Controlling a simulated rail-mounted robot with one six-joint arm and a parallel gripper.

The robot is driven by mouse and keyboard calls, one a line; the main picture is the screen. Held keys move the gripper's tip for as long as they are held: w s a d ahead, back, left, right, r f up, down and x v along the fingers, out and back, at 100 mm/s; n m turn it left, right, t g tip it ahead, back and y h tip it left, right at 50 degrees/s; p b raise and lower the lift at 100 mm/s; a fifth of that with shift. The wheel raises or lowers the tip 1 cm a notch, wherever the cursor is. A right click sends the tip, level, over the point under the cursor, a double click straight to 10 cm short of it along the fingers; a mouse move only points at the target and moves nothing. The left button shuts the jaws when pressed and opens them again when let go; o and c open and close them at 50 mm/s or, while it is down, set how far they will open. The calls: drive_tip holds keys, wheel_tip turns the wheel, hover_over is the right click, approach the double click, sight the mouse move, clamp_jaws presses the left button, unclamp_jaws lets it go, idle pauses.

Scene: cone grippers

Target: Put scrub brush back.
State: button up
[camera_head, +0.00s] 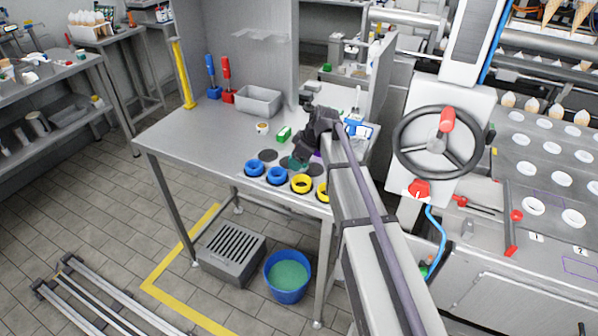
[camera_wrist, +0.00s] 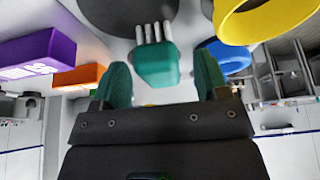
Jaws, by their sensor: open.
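A teal block with several white tufts, which looks like the scrub brush (camera_wrist: 155,66), lies just beyond and between my fingertips in the wrist view. Its white tufts point away from my gripper. My gripper (camera_wrist: 162,82) is open, with two teal finger pads apart and nothing held between them. In the head view my dark gripper (camera_head: 303,153) is low over the right part of the steel table (camera_head: 200,135). A teal patch beside the gripper there may be the brush, but the gripper partly hides it. I cannot tell whether the pads touch the brush.
Blue rings (camera_head: 255,168) and yellow rings (camera_head: 301,184) line the table's front edge. Dark discs (camera_head: 267,155) lie behind them. A purple box (camera_wrist: 40,52) and an orange box (camera_wrist: 80,76) are close by. A grey bin (camera_head: 258,100) stands behind. The table's left part is clear.

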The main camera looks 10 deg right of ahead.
drive_tip(key=shift+x, duration=0.85)
drive_tip(key=shift+r, duration=0.25)
drive_tip(key=c, duration=1.1)
